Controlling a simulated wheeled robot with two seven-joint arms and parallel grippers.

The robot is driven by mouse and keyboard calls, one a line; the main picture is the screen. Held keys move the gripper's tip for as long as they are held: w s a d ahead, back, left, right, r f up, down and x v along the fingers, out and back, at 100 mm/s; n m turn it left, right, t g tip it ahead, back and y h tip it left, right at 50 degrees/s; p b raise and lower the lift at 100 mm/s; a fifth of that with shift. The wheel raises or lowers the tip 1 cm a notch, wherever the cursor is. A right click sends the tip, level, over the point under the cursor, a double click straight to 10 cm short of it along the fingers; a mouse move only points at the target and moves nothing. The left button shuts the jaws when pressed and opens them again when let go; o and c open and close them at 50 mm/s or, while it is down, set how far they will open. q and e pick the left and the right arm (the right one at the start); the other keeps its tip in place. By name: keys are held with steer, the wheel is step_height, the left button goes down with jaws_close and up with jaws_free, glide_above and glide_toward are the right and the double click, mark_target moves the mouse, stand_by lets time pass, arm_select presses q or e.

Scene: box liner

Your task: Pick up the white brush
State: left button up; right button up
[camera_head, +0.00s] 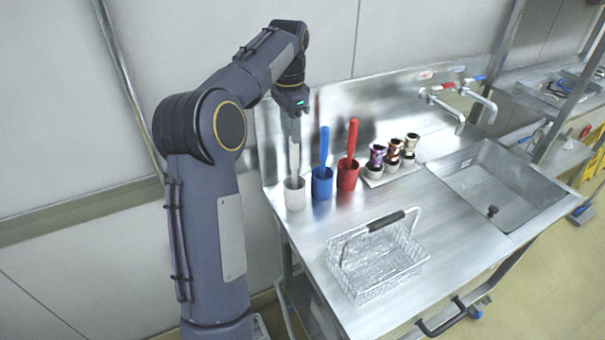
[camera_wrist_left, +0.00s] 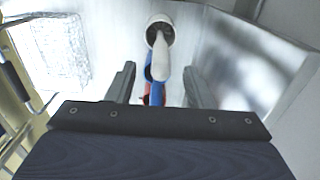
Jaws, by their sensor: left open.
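The white brush (camera_head: 294,150) stands upright in a white cup (camera_head: 295,194) at the left end of the steel counter. My left gripper (camera_head: 292,112) is above it, pointing down, near the top of its handle. In the left wrist view, the open fingers (camera_wrist_left: 159,68) are on either side of the white brush handle (camera_wrist_left: 161,62), with gaps to both. The white cup (camera_wrist_left: 160,28) shows beyond the fingertips. The brush head is hidden inside the cup. My right gripper is not in view.
A blue brush (camera_head: 324,150) and a red brush (camera_head: 352,140) stand in matching cups just right of the white one. Several small bottles (camera_head: 392,153), a wire basket (camera_head: 375,262) and a sink (camera_head: 490,185) with taps lie further right. A steel backsplash rises behind.

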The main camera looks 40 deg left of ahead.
mark_target(294, 151)
arm_select(q)
steer(key=shift+w+d+f, duration=0.2)
steer(key=shift+w+f, duration=0.15)
steer(key=shift+f, duration=0.15)
steer(key=shift+w+d+f, duration=0.15)
steer(key=shift+w+f, duration=0.15)
steer(key=shift+f, duration=0.2)
steer(key=f, duration=0.5)
steer(key=shift+s+a+f+p, duration=0.1)
steer(key=shift+a+f+p, duration=0.1)
steer(key=shift+p, duration=0.2)
steer(key=shift+s+f, duration=0.1)
steer(key=shift+f, duration=0.2)
steer(key=shift+c, duration=0.4)
jaws_close()
